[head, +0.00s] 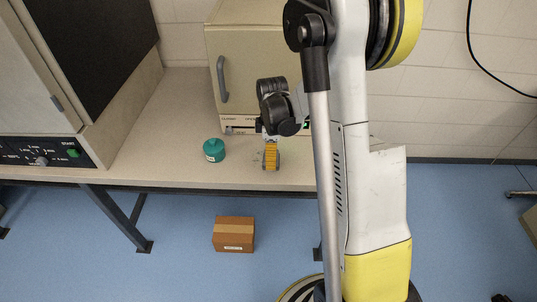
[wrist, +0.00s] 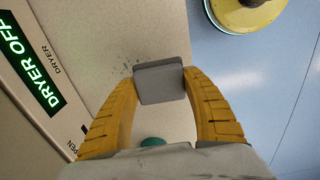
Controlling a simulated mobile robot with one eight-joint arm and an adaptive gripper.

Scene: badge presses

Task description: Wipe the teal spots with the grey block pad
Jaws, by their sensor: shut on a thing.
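My gripper (head: 271,165) is over the front part of the beige counter (head: 178,110), pointing down. In the wrist view its yellow fingers (wrist: 163,88) are shut on the grey block pad (wrist: 160,82), which sits between the fingertips. Small dark teal spots (wrist: 122,70) show on the counter beside the pad, to its left in the wrist view. They are faint in the head view (head: 257,156), just left of my gripper. Any spots under the pad are hidden. I cannot tell whether the pad touches the counter.
Another machine (head: 50,150) is at far left. A cardboard box (head: 233,233) lies on the blue floor.

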